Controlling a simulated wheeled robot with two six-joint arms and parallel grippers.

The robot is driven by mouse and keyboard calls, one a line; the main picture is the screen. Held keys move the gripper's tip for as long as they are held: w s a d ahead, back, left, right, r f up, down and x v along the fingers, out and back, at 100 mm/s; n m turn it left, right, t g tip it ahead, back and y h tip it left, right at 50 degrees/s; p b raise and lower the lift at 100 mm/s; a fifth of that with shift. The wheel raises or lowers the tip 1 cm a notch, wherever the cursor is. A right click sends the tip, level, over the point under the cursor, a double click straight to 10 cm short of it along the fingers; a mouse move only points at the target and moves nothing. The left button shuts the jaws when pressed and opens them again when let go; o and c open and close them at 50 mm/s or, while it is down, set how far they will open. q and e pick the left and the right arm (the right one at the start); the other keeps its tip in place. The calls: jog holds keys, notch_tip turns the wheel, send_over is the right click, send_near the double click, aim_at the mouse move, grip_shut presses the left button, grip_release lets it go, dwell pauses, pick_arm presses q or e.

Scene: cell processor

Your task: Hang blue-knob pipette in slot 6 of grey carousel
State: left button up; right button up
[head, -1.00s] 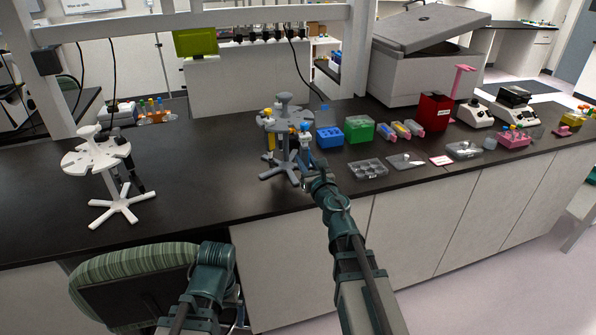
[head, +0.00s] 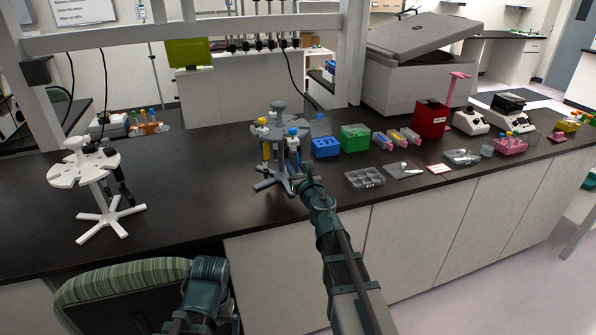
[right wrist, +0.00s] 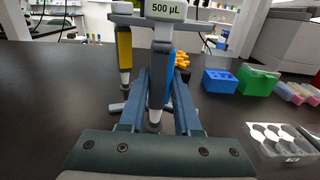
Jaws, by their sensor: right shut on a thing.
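The grey carousel (head: 278,108) stands on the dark bench in the middle of the head view. The blue-knob pipette (head: 292,133) is upright at the carousel's near right side, close against its rim. In the right wrist view the pipette (right wrist: 160,70) carries a "500 µL" label and stands between my finger pads. My right gripper (right wrist: 165,100) is shut on its body, and it also shows in the head view (head: 298,181). I cannot tell whether the rim bears the pipette, or which slot it is at. My left gripper is out of view; only my left arm shows.
A yellow pipette (right wrist: 124,45) hangs on the carousel, left of the held one. A white carousel (head: 90,165) stands at the left. Blue (head: 325,147) and green (head: 354,138) racks and a clear compartment box (head: 364,178) lie to the right. Bench between the carousels is clear.

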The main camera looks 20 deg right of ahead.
jog(key=shift+w, duration=1)
jog(key=shift+w+a, duration=0.1)
jog(key=shift+w, duration=2.15)
jog(key=shift+f, duration=0.2)
jog(key=o, duration=0.9)
jog(key=shift+c, duration=0.2)
